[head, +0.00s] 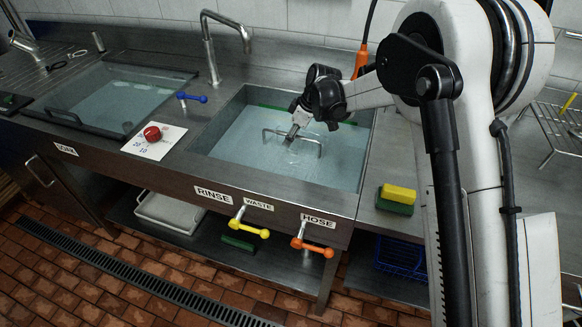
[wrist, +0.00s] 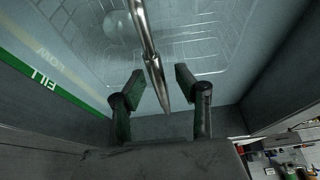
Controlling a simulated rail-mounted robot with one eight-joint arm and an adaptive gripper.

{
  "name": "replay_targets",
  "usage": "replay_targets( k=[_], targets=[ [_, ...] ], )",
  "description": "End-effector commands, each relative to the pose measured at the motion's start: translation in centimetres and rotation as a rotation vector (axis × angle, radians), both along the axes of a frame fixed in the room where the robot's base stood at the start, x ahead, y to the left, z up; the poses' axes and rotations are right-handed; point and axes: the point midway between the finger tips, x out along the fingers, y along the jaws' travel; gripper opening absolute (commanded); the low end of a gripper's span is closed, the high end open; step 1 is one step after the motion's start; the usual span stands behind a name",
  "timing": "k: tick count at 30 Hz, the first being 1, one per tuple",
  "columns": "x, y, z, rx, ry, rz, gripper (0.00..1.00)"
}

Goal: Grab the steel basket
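The steel basket's handle (head: 313,141) stands out of the water in the rinse sink in the head view. In the wrist view the handle (wrist: 151,50) is a bare metal bar running down between the fingers, and the basket's wire mesh (wrist: 85,45) shows faintly under the water. My gripper (head: 292,133) is at the left part of the handle in the head view. In the wrist view my gripper (wrist: 158,80) is open, with a finger on each side of the bar and gaps showing. I cannot tell if either finger touches it.
The sink walls surround my gripper; a green fill stripe (wrist: 45,80) marks one wall. A second water-filled sink (head: 115,95) is at left. A faucet (head: 211,50), a blue valve (head: 191,97), a red knob (head: 152,133) and a sponge (head: 397,199) are on the counter.

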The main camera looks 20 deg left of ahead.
Motion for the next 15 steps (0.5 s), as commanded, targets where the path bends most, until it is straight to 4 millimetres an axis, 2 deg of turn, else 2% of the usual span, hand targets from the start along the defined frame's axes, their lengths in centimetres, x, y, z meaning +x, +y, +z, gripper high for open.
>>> replay_targets(
  k=[10, 11, 15],
  targets=[
    [0.0, 0.0, -0.07, 0.0, 0.0, 0.0, 0.32],
    [0.0, 0.0, -0.07, 0.0, 0.0, 0.0, 0.3],
    [0.0, 0.0, -0.07, 0.0, 0.0, 0.0, 0.12]
  ],
)
